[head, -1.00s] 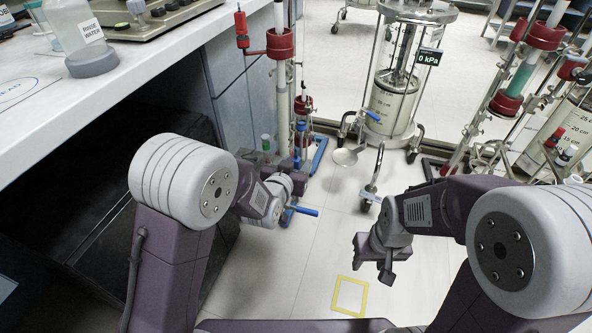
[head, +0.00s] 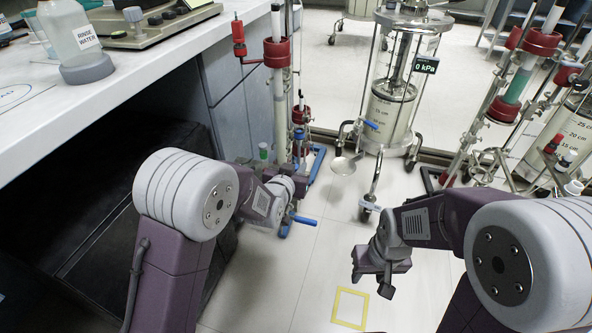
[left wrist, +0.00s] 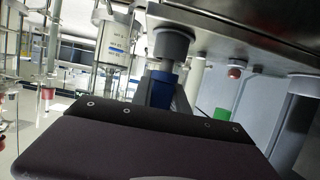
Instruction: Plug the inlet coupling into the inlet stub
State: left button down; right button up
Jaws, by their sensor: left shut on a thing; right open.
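In the left wrist view, a blue coupling (left wrist: 160,89) stands upright just beyond the dark edge of my left gripper (left wrist: 158,112), which is shut on it. A grey round stub (left wrist: 172,46) hangs under a metal plate directly above the coupling; whether they touch is unclear. In the head view, my left gripper (head: 291,172) is low by the foot of the near column (head: 278,100), and the coupling's contact with the stub is hidden there. My right gripper (head: 386,282) is open and empty above the floor, to the right.
A bench (head: 110,110) runs along the left, with a rinse water bottle (head: 72,45) on top. A clear cylinder vessel (head: 391,115) with a 0 kPa display stands behind. More columns stand at the right. A yellow square (head: 350,307) marks clear floor in front.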

pick_arm(q)
jog(key=s+d+r+p, duration=0.1)
jog(key=d+r+p, duration=0.8)
jog(key=d+r, duration=0.1)
jog(key=shift+d+r, duration=0.3)
jog(key=shift+d, duration=0.55)
pick_arm(e)
notch_tip(320, 180, up, 10)
